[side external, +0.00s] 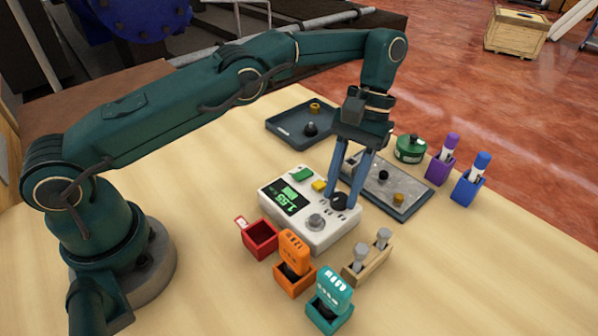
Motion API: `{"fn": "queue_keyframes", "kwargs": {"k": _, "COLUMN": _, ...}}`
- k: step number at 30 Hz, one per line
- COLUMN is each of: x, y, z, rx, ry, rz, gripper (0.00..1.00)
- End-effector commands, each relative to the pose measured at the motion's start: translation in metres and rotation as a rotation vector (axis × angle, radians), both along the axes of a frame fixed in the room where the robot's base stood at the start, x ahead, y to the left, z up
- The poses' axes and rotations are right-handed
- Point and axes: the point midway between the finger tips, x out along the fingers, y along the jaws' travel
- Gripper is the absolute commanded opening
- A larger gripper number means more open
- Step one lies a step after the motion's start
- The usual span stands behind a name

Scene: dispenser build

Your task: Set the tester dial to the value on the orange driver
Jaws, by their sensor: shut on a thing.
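The tester (287,234) is a white box on the table with a green-lit display (286,200), seen upside down, that seems to read 1.55. A black dial (339,201) sits on its right part. My gripper (341,199) points down from above with its two blue-grey fingers shut on the black dial. A grey round knob (316,222) is on the tester's near side. The orange driver (294,248) stands upright in an orange holder (295,284) in front of the tester. Its marking is too small to read.
A red holder (260,239), a teal driver (333,287) and a wooden rack (367,262) stand near the tester. Behind are a grey tray (405,208), a dark tray (285,128), a green tin (410,149), and purple (441,170) and blue (467,189) holders.

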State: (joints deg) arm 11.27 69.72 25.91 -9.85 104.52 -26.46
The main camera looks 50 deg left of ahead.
Motion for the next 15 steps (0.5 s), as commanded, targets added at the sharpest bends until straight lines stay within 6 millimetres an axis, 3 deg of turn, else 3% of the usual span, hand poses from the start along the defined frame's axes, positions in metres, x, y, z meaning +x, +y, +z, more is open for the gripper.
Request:
{"fn": "queue_keyframes", "kwargs": {"k": 2, "x": -0.0013, "y": 0.0005, "z": 0.0008, "rx": 0.002, "ry": 0.007, "rz": 0.000, "gripper": 0.00}}
{"fn": "queue_keyframes", "kwargs": {"k": 3, "x": -0.0013, "y": 0.0005, "z": 0.0008, "rx": 0.002, "ry": 0.007, "rz": 0.000, "gripper": 0.40}}
{"fn": "queue_keyframes", "kwargs": {"k": 5, "x": -0.0013, "y": 0.0005, "z": 0.0008, "rx": 0.002, "ry": 0.007, "rz": 0.000, "gripper": 0.63}}
{"fn": "queue_keyframes", "kwargs": {"k": 15, "x": -0.0006, "y": 0.0003, "z": 0.0003, "rx": 0.000, "ry": 0.003, "rz": 0.003, "gripper": 0.65}}
